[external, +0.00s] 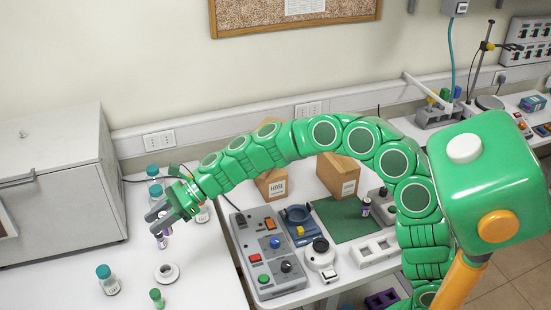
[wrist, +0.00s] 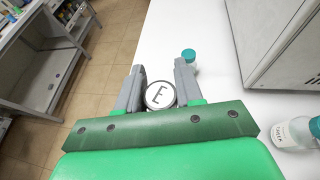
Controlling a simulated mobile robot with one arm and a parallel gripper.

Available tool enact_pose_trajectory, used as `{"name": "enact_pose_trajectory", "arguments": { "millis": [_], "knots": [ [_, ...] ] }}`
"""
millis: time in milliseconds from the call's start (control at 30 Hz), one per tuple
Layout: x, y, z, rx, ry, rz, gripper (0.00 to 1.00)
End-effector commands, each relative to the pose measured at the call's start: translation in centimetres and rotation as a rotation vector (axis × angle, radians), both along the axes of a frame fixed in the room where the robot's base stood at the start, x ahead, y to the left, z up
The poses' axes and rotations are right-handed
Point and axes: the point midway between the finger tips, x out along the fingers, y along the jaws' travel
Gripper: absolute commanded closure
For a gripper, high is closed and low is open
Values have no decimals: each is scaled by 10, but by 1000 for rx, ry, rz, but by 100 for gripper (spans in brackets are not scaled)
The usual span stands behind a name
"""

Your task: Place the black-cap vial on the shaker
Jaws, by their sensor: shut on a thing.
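My gripper (external: 156,222) is shut on a small vial (external: 162,241) above the white table at left. In the wrist view my gripper (wrist: 160,90) grips it on both sides, and its round white top (wrist: 160,96) has a dark rim and a letter E. In the external view the vial hangs below the fingers, and its label looks purple. Another small vial (external: 366,206) with a dark cap and purple label stands on the green mat (external: 340,218). A blue device (external: 299,222) stands right of a grey control box (external: 262,225); I cannot tell which device is the shaker.
A large grey cabinet (external: 60,190) is at left. A white device (external: 320,254) with a dark knob stands before the blue device.

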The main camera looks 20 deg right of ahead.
Motion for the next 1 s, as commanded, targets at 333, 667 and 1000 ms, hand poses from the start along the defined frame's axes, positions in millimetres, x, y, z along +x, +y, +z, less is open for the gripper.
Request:
{"name": "enact_pose_trajectory", "arguments": {
  "millis": [333,667,1000],
  "knots": [
    [-1,0,-63,-2,5,1,93],
    [11,13,-82,-2,-2,-3,93],
    [33,44,-100,-4,-3,-2,93]
  ]
}}
